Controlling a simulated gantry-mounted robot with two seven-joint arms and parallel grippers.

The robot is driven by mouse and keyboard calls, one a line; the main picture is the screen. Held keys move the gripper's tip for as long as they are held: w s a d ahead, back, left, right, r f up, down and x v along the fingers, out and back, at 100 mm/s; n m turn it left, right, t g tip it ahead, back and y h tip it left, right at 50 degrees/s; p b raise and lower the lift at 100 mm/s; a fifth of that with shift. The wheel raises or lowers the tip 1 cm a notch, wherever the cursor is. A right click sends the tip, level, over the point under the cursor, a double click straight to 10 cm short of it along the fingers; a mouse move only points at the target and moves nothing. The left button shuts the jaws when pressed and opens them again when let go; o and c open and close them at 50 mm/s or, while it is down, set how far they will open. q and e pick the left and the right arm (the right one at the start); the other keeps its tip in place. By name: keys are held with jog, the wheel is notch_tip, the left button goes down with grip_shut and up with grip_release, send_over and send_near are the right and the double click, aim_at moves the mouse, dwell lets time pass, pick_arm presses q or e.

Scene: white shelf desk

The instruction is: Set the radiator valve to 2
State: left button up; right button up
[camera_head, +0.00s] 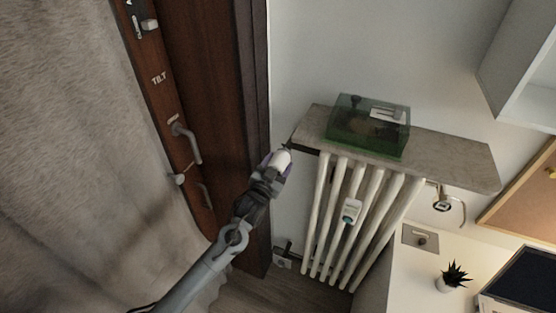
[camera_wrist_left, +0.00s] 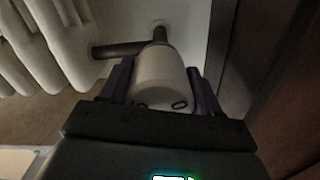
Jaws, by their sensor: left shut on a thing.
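The white radiator valve knob (camera_head: 283,158) shows at the upper left of the radiator in the head view. In the left wrist view the knob (camera_wrist_left: 160,76) fills the middle, with a "0" on its near rim at right and another mark, partly hidden, at left. My left gripper (camera_head: 277,163) is shut on the knob. Its two purple-sided fingers (camera_wrist_left: 160,84) stand on either side of it. The number at the valve's pointer cannot be read. My right gripper is in neither view.
The white radiator (camera_head: 345,228) stands under a stone shelf (camera_head: 455,158) holding a green transparent box (camera_head: 367,130). A small white device (camera_head: 351,211) hangs on the ribs. A wooden door frame (camera_head: 214,75) and curtain (camera_head: 90,170) are at left, a white desk (camera_head: 405,285) at right.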

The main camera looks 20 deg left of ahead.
pick_arm(q)
jog(key=m+p, duration=0.1)
jog(key=m, duration=0.1)
jog(key=shift+m, duration=0.4)
jog(key=shift+p, duration=0.3)
jog(key=shift+m, duration=0.4)
jog(key=o, duration=1)
jog(key=shift+s, duration=0.1)
jog(key=shift+s+a, duration=0.1)
jog(key=shift+s, duration=0.15)
jog(key=s, duration=0.3)
jog(key=s+p, duration=0.1)
jog(key=s, duration=0.6)
jog(key=shift+a, duration=0.25)
